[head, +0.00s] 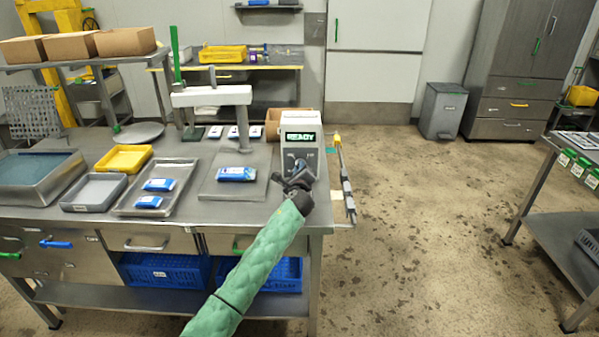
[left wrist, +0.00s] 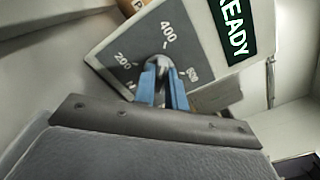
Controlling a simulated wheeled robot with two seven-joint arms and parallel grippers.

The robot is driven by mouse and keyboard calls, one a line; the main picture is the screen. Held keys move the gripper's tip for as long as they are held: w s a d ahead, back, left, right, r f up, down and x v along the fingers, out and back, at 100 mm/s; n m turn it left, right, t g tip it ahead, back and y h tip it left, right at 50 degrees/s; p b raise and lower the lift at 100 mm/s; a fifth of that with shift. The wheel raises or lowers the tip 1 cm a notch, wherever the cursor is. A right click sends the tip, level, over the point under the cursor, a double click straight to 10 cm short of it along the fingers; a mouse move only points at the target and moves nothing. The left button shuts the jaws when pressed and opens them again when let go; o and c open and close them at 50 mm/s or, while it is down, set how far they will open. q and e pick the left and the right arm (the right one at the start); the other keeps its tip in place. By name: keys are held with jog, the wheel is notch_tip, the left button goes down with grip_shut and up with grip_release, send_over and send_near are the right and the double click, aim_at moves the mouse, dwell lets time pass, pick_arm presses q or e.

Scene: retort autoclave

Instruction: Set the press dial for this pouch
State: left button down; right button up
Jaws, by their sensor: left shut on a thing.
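The press control box (head: 301,130) stands at the right end of the steel bench with its green display (head: 300,137) reading READY. The display also shows in the left wrist view (left wrist: 236,25). My left gripper (head: 298,178) is at the box's front. In the left wrist view its blue fingers (left wrist: 164,86) are shut on the grey dial knob (left wrist: 160,64). Marks 200 and 400 are legible around the dial; a further mark at right is partly blurred. The knob's pointer is hidden. A blue and white pouch (head: 236,174) lies on the press plate (head: 214,187). My right gripper is out of view.
The white press arm (head: 211,96) rises behind the pouch. Left of it are a steel tray (head: 127,206) with two pouches, a yellow tray (head: 123,158) and a grey tray (head: 94,192). Rods hang at the bench's right edge (head: 346,190).

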pick_arm(q)
jog(key=shift+f, duration=0.1)
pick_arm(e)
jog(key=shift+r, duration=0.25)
pick_arm(q)
jog(key=c, duration=1.4)
grip_release()
jog(key=shift+c, duration=0.2)
jog(key=shift+s, duration=0.1)
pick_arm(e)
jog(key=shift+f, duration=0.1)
